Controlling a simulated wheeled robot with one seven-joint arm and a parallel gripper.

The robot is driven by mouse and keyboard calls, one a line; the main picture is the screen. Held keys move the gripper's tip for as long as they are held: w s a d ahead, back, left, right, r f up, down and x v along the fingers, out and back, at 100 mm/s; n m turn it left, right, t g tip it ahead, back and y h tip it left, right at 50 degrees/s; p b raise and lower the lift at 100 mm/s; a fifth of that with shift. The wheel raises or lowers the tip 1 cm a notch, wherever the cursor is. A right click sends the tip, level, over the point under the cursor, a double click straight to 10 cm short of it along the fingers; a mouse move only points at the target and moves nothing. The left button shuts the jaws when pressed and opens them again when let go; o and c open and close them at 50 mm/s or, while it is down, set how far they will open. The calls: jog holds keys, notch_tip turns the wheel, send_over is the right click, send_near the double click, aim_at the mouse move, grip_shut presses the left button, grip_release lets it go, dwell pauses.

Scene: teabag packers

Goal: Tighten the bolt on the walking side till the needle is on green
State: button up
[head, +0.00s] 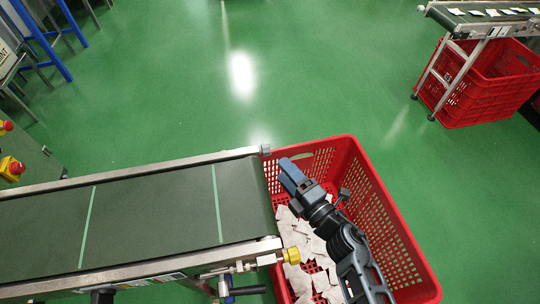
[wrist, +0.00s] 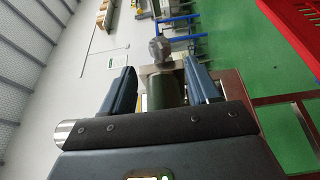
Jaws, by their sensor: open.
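A grey bolt head (head: 265,150) sits at the far corner of the conveyor's (head: 150,212) right end. A yellow bolt head (head: 291,255) sits at the near corner of the same end. I cannot tell from the pictures which is the walking side. My gripper (head: 287,168) is open, just right of the grey bolt. In the wrist view my gripper (wrist: 160,68) has its fingers apart, with a round grey bolt head (wrist: 160,48) in the gap, seemingly beyond the fingertips. I see no touch. No gauge needle or green mark can be made out.
A red crate (head: 385,215) with pale teabags (head: 305,243) stands under the belt end, below my arm. Red emergency buttons (head: 12,168) are at the left. Another conveyor (head: 485,14) with red crates (head: 480,85) is at the top right. Green floor is clear between.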

aim_at(270, 153)
jog(key=shift+b+x, duration=0.55)
jog(key=shift+x, duration=3.35)
jog(key=c, duration=1)
jog(key=shift+d+r+h+p, duration=0.1)
jog(key=shift+r+h+p, duration=0.25)
jog(key=shift+p, duration=0.6)
jog(key=shift+c, duration=0.2)
jog(key=g+p, duration=0.1)
jog(key=p, duration=0.2)
jog(key=shift+w+r+m+p, duration=0.1)
jog(key=shift+r+m+p, duration=0.05)
jog(key=shift+m+p, duration=0.15)
